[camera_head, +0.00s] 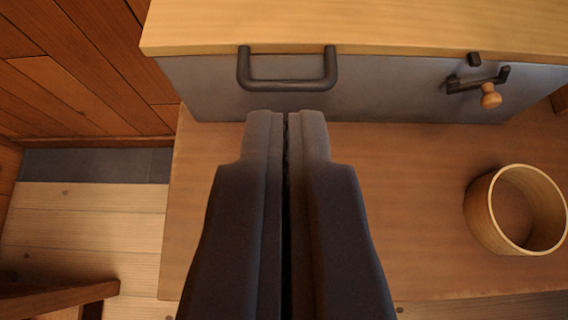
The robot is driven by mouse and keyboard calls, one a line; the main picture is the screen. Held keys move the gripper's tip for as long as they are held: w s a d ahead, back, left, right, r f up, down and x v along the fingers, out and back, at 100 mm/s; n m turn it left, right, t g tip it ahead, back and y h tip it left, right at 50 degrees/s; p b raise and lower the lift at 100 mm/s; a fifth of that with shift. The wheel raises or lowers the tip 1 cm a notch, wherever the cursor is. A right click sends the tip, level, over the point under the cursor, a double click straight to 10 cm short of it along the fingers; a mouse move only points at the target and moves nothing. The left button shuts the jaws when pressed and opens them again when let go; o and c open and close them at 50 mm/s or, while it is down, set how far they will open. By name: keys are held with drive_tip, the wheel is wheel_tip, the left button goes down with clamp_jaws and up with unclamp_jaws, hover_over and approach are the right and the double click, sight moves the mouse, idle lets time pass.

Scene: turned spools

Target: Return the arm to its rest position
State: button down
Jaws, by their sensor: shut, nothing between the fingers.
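My gripper (286,118) reaches up from the bottom middle of the view. Its two dark fingers are together, with nothing between them. The fingertips show just below a dark U-shaped handle (287,86) on the grey front of a wooden-topped cabinet (400,92). I cannot tell from this view how far the tips are from the handle. The rest of my arm is out of view.
A round, open wooden container (480,215) stands on the brown wooden surface (420,210) at right. A latch (475,80) with a wooden knob (490,97) is on the cabinet front. A wooden piece (60,298) shows at lower left, above pale floorboards (85,235).

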wheel_tip(320, 180, up, 26)
drive_tip(key=s+t, duration=0.2)
drive_tip(key=s+r+t, duration=0.1)
drive_tip(key=s+r, duration=0.5)
drive_tip(key=r, duration=0.4)
drive_tip(key=s+r+t, duration=0.1)
drive_tip(key=s+r, duration=0.6)
drive_tip(key=r, duration=0.3)
drive_tip(key=shift+a+r, duration=0.25)
drive_tip(key=shift+r, duration=0.1)
drive_tip(key=shift+d, duration=0.15)
